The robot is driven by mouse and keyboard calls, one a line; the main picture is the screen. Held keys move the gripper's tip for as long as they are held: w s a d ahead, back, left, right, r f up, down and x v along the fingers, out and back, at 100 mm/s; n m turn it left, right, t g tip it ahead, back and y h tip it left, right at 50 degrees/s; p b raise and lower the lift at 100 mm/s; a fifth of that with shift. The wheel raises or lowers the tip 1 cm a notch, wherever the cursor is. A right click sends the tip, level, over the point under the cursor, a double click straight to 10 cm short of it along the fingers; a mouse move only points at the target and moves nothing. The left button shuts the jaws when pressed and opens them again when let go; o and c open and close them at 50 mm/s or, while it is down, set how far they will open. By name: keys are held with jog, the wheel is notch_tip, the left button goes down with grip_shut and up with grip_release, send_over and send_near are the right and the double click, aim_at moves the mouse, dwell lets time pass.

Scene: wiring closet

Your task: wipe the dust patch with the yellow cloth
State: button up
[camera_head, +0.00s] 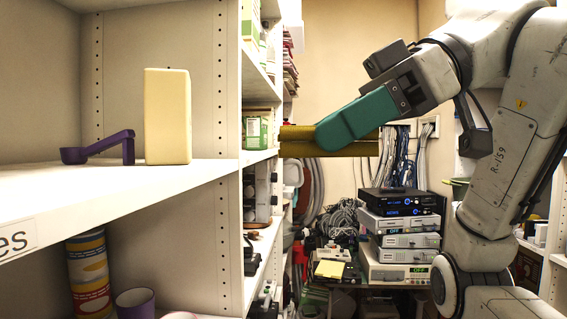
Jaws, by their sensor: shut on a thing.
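My gripper (332,134) has teal fingers and hangs in the air at upper centre, pointing left and slightly down. The near finger hides the middle of the cloth. The cloth's left end shows beside the edge of the shelf unit; I cannot tell whether they touch. I cannot make out a dust patch in this view.
A white shelf (70,190) at left bears a pale yellow block (167,116) and a purple scoop (98,148). A striped can (88,272) and a purple cup (135,303) stand below. Stacked electronics (400,225) and cables stand behind. The upper shelf's front is bare.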

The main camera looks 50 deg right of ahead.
jog(key=shift+w+d+r+m+t+h+b, duration=0.1)
jog(key=shift+w+r+m+t+h+b, duration=0.1)
jog(key=shift+w+m+t+h+b, duration=0.3)
jog(key=shift+w+a+r+m, duration=0.1)
jog(key=shift+w+a+m, duration=0.1)
jog(key=shift+w+m, duration=0.15)
jog(key=w+a, duration=0.4)
jog(key=w, duration=0.1)
jog(key=w+a+f, duration=0.1)
jog(key=w+a, duration=0.3)
jog(key=w, duration=0.2)
jog(key=w+a, duration=0.4)
jog(key=w, duration=0.2)
jog(key=shift+w+a+f, duration=0.25)
jog(key=shift+a+f, duration=0.05)
jog(key=shift+a, duration=0.05)
jog(key=shift+w+a, duration=0.15)
jog(key=shift+w, duration=0.1)
jog(key=shift+f+b, duration=0.45)
jog(key=shift+f, duration=0.25)
jog(key=shift+s, duration=0.1)
